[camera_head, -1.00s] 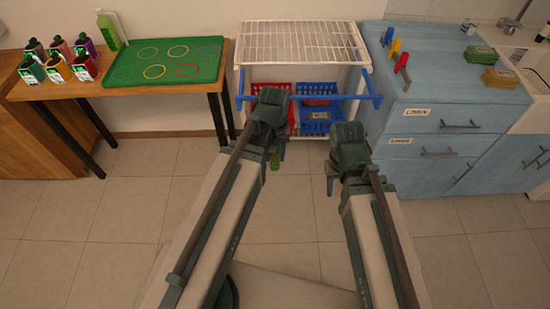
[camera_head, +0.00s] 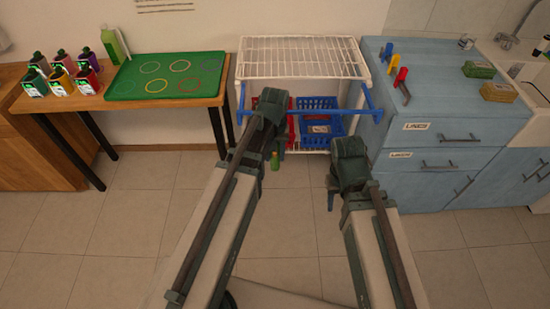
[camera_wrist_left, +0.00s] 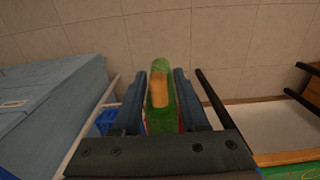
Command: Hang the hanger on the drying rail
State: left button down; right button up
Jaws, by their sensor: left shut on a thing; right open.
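My left gripper (camera_head: 277,148) is in front of the white rack, pointing down and shut on a green object (camera_head: 275,161). In the left wrist view the green object (camera_wrist_left: 160,70) sits between the two fingers (camera_wrist_left: 166,95) and has a tan patch; I cannot tell whether it is a hanger. The blue rail (camera_head: 352,111) runs across the rack's front, beyond and right of my left gripper, whose arm hides part of it. My right gripper (camera_head: 332,192) is open and empty, low in front of the rack's right side.
The white wire-topped rack (camera_head: 300,42) holds red and blue baskets (camera_head: 320,107). A blue cabinet (camera_head: 440,105) stands right of it. A wooden table (camera_head: 205,100) with a green board (camera_head: 125,82) and several bottles (camera_head: 60,80) stands left. The tiled floor in front is clear.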

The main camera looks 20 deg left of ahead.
pick_arm(q)
jog(key=shift+w+a+f+b, duration=0.15)
jog(key=shift+w+f+b, duration=0.5)
jog(key=shift+f+b, duration=0.05)
jog(key=shift+w+a+f+b, duration=0.1)
jog(key=shift+w+f+b, duration=0.25)
jog(key=shift+f+b, duration=0.35)
jog(key=shift+c, duration=1.8)
grip_release()
jog(key=shift+r, duration=0.1)
